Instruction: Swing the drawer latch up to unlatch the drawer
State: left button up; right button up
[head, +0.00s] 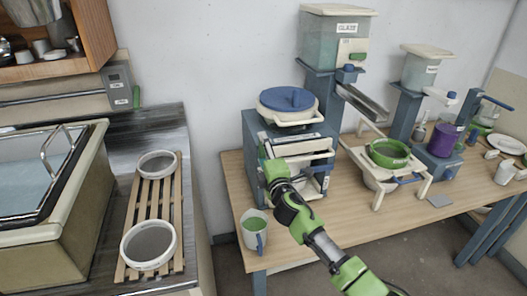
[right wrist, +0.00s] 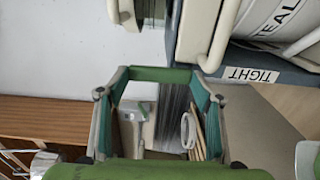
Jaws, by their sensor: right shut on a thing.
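The blue drawer unit (head: 251,137) stands at the left end of the wooden table, with cream fronts and bars (head: 303,147) facing me. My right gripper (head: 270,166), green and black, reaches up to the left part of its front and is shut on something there. The latch itself is mostly hidden behind the gripper, so its angle cannot be told. In the right wrist view the gripper's green and teal fingers (right wrist: 160,76) frame the centre; cream bars (right wrist: 213,40) and a dark ledge labelled TIGHT (right wrist: 255,74) lie close beyond. My left gripper is out of view.
A blue-lidded pot (head: 287,99) sits on top of the unit. A cup (head: 253,230) stands at the table's front left corner, close below my right arm. A green bowl (head: 389,153) on a cream stand is to the right. A slatted rack (head: 152,204) is left.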

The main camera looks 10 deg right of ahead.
jog(key=o, duration=1.6)
jog(key=s, duration=1.2)
jog(key=shift+d, duration=0.2)
